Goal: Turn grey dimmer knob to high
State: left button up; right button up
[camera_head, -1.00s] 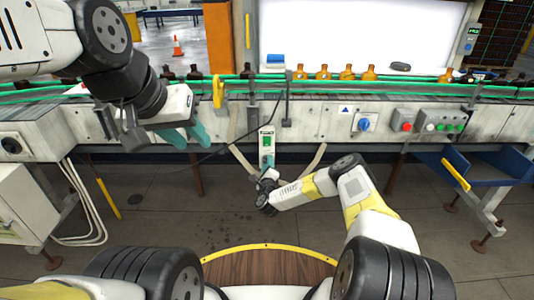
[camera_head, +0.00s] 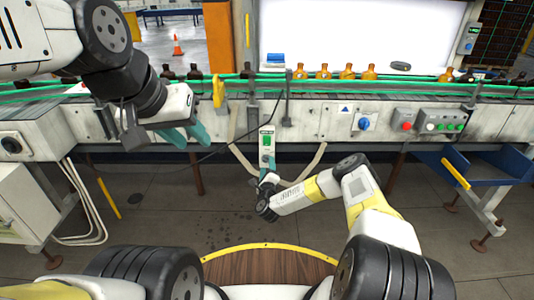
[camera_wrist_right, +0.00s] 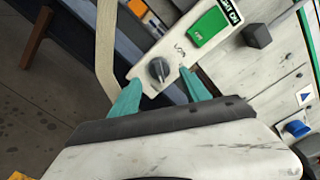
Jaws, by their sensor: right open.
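The grey dimmer knob (camera_wrist_right: 159,70) sits on a narrow white switch panel (camera_wrist_right: 146,41) below a green switch (camera_wrist_right: 211,27). In the head view, the panel (camera_head: 260,139) hangs at the conveyor's front, with the knob (camera_head: 266,158) near its lower end. Lettering beside the knob is too small to read surely. My right gripper (camera_wrist_right: 160,82) is open, its teal fingertips either side of the knob and seemingly just short of it; contact cannot be told. In the head view it is just below the knob (camera_head: 268,178). My left gripper (camera_head: 187,134) is open and empty, left of the panel.
Amber bottles (camera_head: 347,72) stand on the conveyor behind green rails. A blue rotary switch (camera_head: 364,123) and a grey button box (camera_head: 441,123) are on the conveyor front to the right. Bent beige strips (camera_head: 315,163) flank the panel. The floor below is clear.

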jog(key=s, duration=0.5)
dwell(0.3)
